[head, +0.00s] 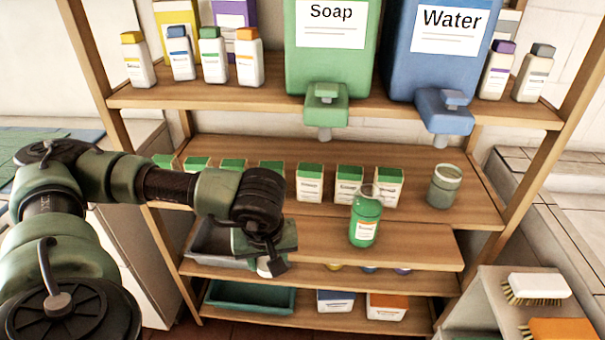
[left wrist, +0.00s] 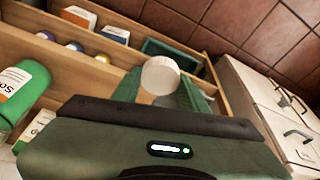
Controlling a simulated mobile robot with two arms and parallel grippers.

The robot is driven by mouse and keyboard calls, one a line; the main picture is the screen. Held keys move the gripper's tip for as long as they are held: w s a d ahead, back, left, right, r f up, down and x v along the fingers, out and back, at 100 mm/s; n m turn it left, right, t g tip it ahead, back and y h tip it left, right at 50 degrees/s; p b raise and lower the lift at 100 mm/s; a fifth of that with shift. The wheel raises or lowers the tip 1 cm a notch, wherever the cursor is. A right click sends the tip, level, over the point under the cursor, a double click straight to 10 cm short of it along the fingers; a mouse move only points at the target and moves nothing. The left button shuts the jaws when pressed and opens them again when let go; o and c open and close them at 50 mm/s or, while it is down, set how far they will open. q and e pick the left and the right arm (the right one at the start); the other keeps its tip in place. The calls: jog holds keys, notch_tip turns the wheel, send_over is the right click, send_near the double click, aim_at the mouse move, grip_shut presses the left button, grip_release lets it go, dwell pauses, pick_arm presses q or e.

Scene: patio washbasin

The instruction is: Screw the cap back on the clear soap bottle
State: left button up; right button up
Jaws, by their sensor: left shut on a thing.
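The clear soap bottle (head: 365,218) stands upright on the pull-out shelf in the middle of the rack. It holds green liquid, bears a white label, and its top is open. It also shows at the left edge of the left wrist view (left wrist: 30,80), partly cut off. My left gripper (head: 268,262) is to the left of the bottle, apart from it, in front of the shelf edge. It is shut on the round white cap (left wrist: 160,75), held between the fingertips. In the head view the cap (head: 264,267) is mostly hidden by the gripper. My right gripper is not in view.
A green soap dispenser (head: 325,70) and a blue water dispenser (head: 435,65) hang above. A greenish glass jar (head: 443,187) stands right of the bottle, with small green-topped boxes (head: 310,184) behind. Brushes (head: 538,288) lie at lower right. The shelf left of the bottle is clear.

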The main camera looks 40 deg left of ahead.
pick_arm(q)
jog(key=w+d+r+m+h, duration=0.1)
jog(key=w+d+r+m, duration=0.1)
jog(key=d+r+m, duration=0.2)
jog(key=w+d+r+m+t+h, duration=0.1)
jog(key=w+d+r+m, duration=0.2)
jog(key=d, duration=0.6)
jog(key=r+m, duration=0.1)
jog(key=m, duration=0.1)
jog(key=shift+w+d+r+m, duration=0.2)
jog(key=shift+d+m, duration=0.1)
jog(key=shift+d, duration=0.1)
jog(key=shift+f, duration=0.1)
